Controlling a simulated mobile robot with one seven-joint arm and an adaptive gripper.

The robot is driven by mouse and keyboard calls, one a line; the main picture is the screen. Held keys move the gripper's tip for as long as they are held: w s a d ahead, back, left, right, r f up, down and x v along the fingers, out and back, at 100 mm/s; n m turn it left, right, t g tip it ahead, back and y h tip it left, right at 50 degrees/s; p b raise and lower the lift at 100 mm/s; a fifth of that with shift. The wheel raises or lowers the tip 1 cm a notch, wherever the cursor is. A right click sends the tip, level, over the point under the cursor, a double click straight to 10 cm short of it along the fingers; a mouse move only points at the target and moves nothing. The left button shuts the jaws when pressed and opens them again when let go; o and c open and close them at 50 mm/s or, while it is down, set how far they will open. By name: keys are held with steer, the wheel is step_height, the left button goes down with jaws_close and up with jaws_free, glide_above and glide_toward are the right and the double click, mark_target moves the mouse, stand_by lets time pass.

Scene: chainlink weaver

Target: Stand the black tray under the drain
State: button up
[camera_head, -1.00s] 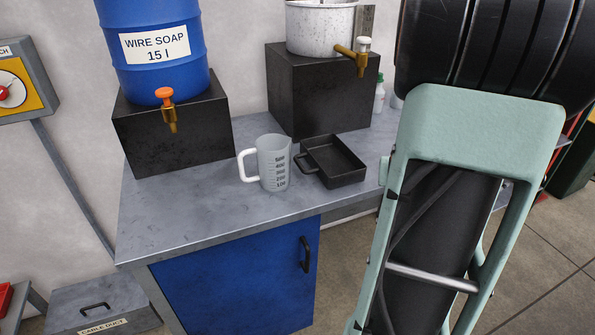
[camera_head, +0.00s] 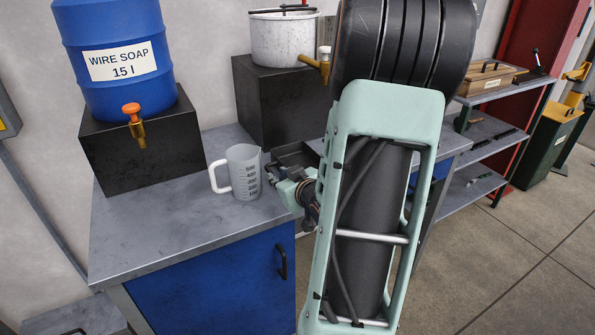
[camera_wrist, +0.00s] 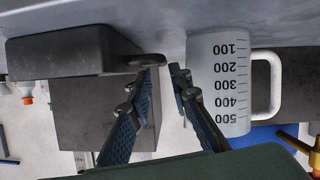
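The black tray (camera_head: 293,152) lies on the grey bench, partly hidden behind my arm in the head view. In the wrist view the tray (camera_wrist: 70,52) is at the upper left, its handle (camera_wrist: 150,61) reaching toward my fingertips. My gripper (camera_wrist: 162,76) is open and empty, fingers apart close to the handle; contact is unclear. In the head view my gripper (camera_head: 274,172) is beside the tray. A brass tap (camera_head: 312,62) sticks out of the white speckled pot (camera_head: 280,40). Another tap (camera_head: 136,128), with an orange knob, is on the blue soap barrel (camera_head: 110,60).
A measuring jug (camera_head: 243,172) stands left of my gripper; the jug (camera_wrist: 220,85) is close to the right finger in the wrist view. Dark blocks (camera_head: 142,150) carry the barrel and pot. The bench's front left (camera_head: 150,230) is clear.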

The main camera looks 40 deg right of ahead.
steer(key=shift+a+b+x, duration=0.2)
steer(key=shift+b+x, duration=0.15)
steer(key=shift+x, duration=2.75)
steer(key=shift+f, duration=0.15)
jaws_close()
